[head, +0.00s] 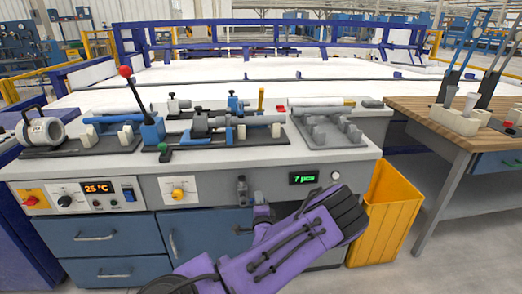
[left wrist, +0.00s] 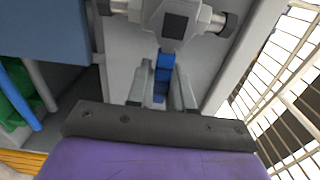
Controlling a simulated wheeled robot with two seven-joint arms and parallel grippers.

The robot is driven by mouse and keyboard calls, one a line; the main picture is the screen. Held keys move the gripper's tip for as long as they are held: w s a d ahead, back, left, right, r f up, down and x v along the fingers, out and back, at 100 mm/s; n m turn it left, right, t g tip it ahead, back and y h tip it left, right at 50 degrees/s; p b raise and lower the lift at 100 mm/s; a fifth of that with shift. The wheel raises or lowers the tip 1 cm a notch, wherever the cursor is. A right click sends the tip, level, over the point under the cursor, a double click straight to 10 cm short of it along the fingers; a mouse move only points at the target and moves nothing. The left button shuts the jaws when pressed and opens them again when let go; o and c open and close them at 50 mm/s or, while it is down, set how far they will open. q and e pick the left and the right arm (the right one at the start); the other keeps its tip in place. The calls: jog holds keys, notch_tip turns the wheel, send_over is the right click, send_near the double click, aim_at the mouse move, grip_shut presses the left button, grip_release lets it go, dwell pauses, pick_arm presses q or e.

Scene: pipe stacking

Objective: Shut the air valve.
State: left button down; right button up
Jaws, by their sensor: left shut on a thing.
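The air valve is a grey fitting (head: 242,188) on the front of the bench, below its top. In the left wrist view its grey body (left wrist: 176,24) has a dark square face, and a blue handle (left wrist: 164,67) extends from it toward my gripper. My left gripper (left wrist: 161,88) is shut on the blue handle, with one finger on each side of it. In the head view my purple left arm (head: 275,255) covers the area below the valve and partly hides the grip. My right gripper is not in view.
The bench front (head: 210,186) carries a yellow knob (head: 178,194) and a green display (head: 303,178). Drawers (head: 95,236) lie below. A yellow bin (head: 395,205) stands right of my arm. Pipe fixtures fill the bench top; a wooden table (head: 440,112) stands at the right.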

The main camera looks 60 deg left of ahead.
pick_arm(q)
jog(key=shift+s+f, duration=0.1)
jog(key=shift+s, duration=0.05)
jog(key=c, duration=1.1)
grip_release()
jog(key=shift+d, duration=0.25)
jog(key=v, duration=1)
